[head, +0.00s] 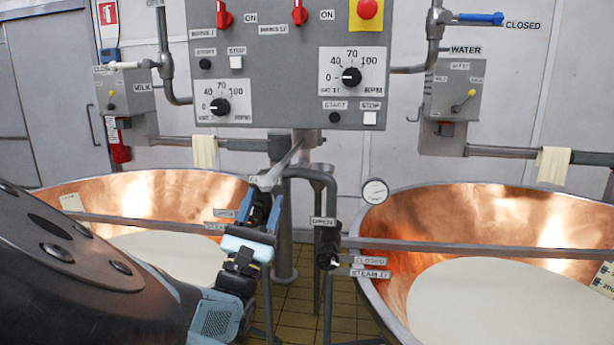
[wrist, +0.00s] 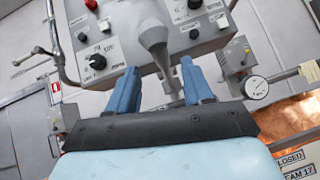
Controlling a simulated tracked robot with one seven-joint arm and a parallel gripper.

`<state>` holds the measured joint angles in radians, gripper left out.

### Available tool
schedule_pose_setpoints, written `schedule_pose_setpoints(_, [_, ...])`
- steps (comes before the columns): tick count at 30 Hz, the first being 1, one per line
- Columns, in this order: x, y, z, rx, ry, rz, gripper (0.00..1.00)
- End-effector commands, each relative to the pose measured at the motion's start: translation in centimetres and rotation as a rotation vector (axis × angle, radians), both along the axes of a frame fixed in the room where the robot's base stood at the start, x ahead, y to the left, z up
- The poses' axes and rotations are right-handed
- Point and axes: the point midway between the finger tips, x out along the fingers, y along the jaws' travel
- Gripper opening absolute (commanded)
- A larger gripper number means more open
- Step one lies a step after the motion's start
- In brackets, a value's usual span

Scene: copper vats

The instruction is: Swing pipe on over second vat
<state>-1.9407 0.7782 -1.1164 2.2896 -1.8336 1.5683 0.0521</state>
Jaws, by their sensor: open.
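A grey tapered pipe (head: 289,153) slants down to the left from below the control panel, and my gripper (head: 259,208) is at its lower end. In the wrist view the pipe (wrist: 154,38) shows between the blue fingers of my gripper (wrist: 160,84), which are open and apart from each other. I cannot tell whether either finger touches it. The second vat (head: 480,205), copper with white liquid, stands at the right. The first vat (head: 150,192), also copper, stands at the left, partly hidden by my arm.
The grey control panel (head: 280,85) with red switches and dials hangs above the gap. A bent pipe with a black valve (head: 327,240) labelled OPEN stands just right of my gripper. A round gauge (head: 375,191) sits at the second vat's rim. Tiled floor shows between the vats.

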Motion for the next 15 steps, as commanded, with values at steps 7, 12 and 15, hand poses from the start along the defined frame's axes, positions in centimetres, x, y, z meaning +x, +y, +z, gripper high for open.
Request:
schedule_pose_setpoints(7, [2.9, -0.9, 2.9, 0.003, -0.001, -0.002, 0.51])
schedule_pose_setpoints(12, [4.2, -1.2, 4.2, 0.002, 0.000, -0.001, 0.51])
schedule_pose_setpoints(15, [4.6, -1.3, 4.6, 0.001, 0.000, 0.000, 0.51])
